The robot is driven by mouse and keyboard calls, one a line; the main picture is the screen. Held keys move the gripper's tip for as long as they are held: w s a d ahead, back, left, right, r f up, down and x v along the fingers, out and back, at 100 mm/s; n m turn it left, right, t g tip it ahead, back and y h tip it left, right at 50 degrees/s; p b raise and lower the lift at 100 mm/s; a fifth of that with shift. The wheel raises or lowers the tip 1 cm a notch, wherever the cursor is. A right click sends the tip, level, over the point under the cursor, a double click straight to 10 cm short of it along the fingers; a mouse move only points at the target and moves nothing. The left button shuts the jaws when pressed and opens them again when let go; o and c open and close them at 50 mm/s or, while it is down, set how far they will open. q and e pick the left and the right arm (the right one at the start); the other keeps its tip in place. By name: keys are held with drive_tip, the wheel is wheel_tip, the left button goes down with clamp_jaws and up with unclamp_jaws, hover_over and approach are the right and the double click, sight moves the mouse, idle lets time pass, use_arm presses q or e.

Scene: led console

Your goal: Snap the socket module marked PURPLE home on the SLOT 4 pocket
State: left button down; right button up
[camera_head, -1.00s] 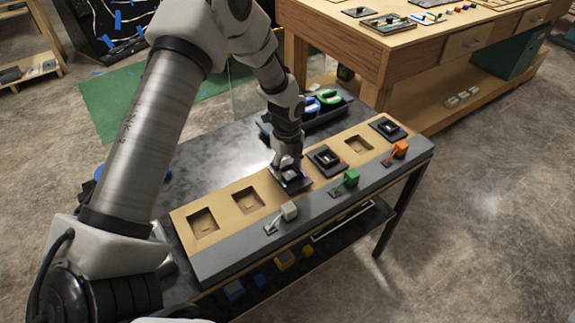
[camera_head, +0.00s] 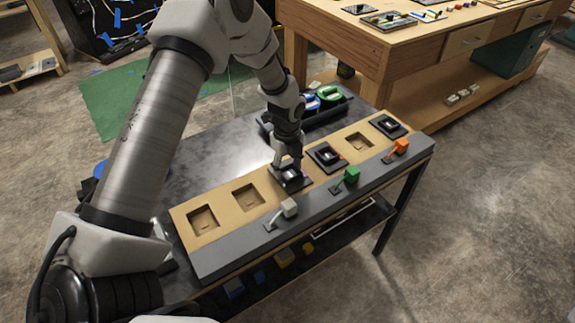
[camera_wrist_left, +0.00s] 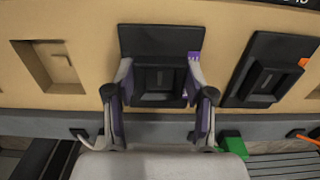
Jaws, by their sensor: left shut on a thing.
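The PURPLE socket module (camera_wrist_left: 160,42) is a black plate with a raised dark block and a small purple mark at its right edge in the wrist view. My left gripper (camera_wrist_left: 160,110) is shut on its raised block. In the head view the module (camera_head: 292,183) lies at the third pocket position from the left on the tan console panel (camera_head: 225,211), under the left gripper (camera_head: 289,165). The pocket beneath it is hidden, and I cannot tell whether the module is fully seated. No SLOT 4 label is readable. My right gripper is out of view.
Empty pockets (camera_head: 203,221) lie to the left, and one (camera_head: 358,143) lies to the right. Black modules (camera_head: 326,157) sit on both sides of that right pocket. White, green (camera_head: 350,176) and orange levers line the front. A dark tray (camera_head: 335,106) stands behind.

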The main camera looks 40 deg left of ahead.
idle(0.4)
use_arm(q)
drive_tip(key=shift+c, duration=1.6)
unclamp_jaws()
wheel_tip(320, 180, up, 12)
